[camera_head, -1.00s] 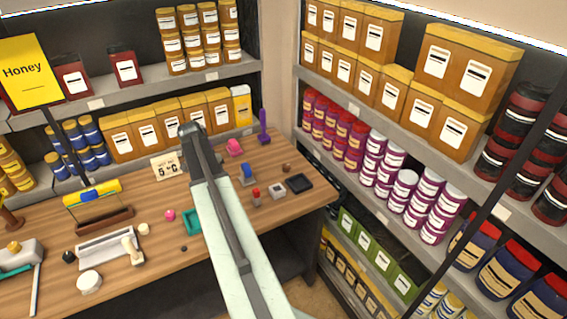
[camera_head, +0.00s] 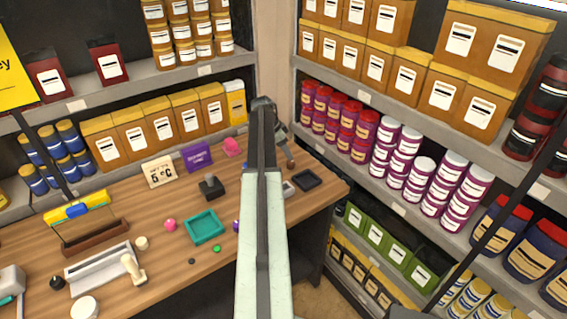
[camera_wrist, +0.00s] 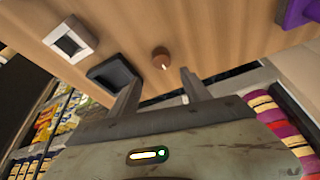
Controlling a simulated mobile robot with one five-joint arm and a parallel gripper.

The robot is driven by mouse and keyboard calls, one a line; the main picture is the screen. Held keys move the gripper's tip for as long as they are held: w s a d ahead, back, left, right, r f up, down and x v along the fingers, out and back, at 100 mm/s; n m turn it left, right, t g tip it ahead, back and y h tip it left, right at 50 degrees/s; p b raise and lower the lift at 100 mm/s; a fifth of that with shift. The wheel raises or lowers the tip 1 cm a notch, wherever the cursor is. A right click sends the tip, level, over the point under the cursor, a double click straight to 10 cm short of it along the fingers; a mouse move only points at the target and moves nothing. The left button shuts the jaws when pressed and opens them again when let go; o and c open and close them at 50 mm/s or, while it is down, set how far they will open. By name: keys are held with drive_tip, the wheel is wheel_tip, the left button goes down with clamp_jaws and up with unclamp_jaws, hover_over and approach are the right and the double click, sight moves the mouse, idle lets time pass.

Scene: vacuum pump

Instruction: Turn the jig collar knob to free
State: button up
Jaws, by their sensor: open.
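A small round brown knob with a white mark (camera_wrist: 161,59) sits on the wooden table in the wrist view. I take it to be the jig collar knob. It also shows as a small brown spot (camera_head: 291,163) near the table's right end in the head view, close to the end of my arm. My gripper (camera_wrist: 161,77) is open and empty in the wrist view. Its two fingers point toward the knob, which lies just beyond and between the tips, apart from them. In the head view my arm hides part of the table around it.
A black square tray (camera_wrist: 113,76) and a white square-framed block (camera_wrist: 70,43) lie left of the knob. A purple object (camera_wrist: 297,12) stands at the upper right. Stocked shelves (camera_head: 400,206) border the table's right end. A teal tray (camera_head: 204,227) lies left of my arm.

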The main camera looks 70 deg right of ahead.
sight(289, 162)
drive_tip(key=b+x, duration=0.4)
drive_tip(key=x, duration=0.1)
drive_tip(key=w+b+x, duration=0.1)
drive_tip(key=b+x, duration=0.1)
drive_tip(key=b, duration=0.1)
drive_tip(key=shift+f, duration=0.4)
drive_tip(key=shift+s+r, duration=0.1)
clamp_jaws()
